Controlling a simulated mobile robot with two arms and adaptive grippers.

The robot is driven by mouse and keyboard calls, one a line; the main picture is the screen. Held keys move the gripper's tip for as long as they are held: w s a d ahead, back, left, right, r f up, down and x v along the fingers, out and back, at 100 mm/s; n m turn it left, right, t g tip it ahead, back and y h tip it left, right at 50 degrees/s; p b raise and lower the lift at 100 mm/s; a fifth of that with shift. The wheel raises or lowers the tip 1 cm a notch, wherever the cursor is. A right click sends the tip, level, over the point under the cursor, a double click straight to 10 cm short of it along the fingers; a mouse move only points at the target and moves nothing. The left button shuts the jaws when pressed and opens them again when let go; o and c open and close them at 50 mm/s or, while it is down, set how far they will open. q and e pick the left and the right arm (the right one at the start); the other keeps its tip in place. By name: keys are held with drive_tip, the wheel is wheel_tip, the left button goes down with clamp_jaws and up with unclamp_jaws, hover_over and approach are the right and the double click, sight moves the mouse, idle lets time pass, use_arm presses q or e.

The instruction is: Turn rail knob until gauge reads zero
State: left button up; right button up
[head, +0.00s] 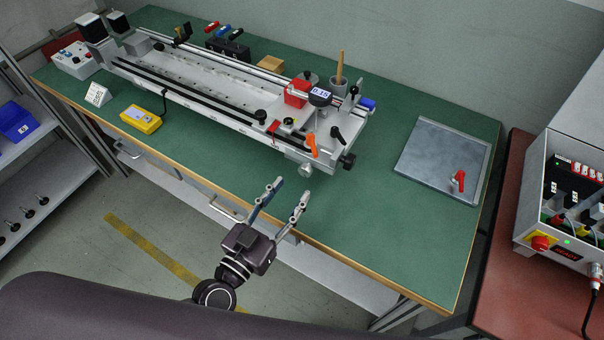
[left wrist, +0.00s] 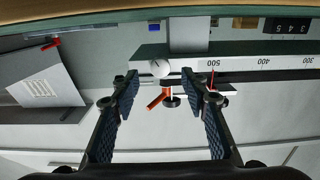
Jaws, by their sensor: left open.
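A long grey rail fixture (head: 190,85) lies on the green bench. At its right end a round digital gauge (head: 320,96) has a small lit display, seemingly 0.15, too small to read surely. A silver round knob (head: 306,170) sticks out of the front, with an orange lever (head: 311,143) above it and a black knob (head: 347,162) to its right. I cannot tell which knob is the rail knob. My left gripper (head: 291,189) is open and empty, in front of the bench edge, apart from the silver knob. The left wrist view shows the silver knob (left wrist: 160,68) between the fingertips.
A yellow meter (head: 141,119) stands left of the rail. A metal plate (head: 443,162) with a red-handled clamp (head: 458,180) lies to the right. A wired control box (head: 565,200) stands on a red table at the far right. The bench front right is clear.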

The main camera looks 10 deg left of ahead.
sight(304, 174)
use_arm(q)
drive_tip(key=x, duration=0.4)
drive_tip(key=shift+w+d, duration=0.25)
drive_tip(key=shift+w, duration=0.3)
use_arm(e)
drive_tip(key=shift+s+r, duration=0.25)
drive_tip(key=shift+s, duration=0.35)
use_arm(q)
clamp_jaws()
use_arm(e)
drive_tip(key=shift+w+a, duration=0.15)
drive_tip(key=shift+w, duration=0.05)
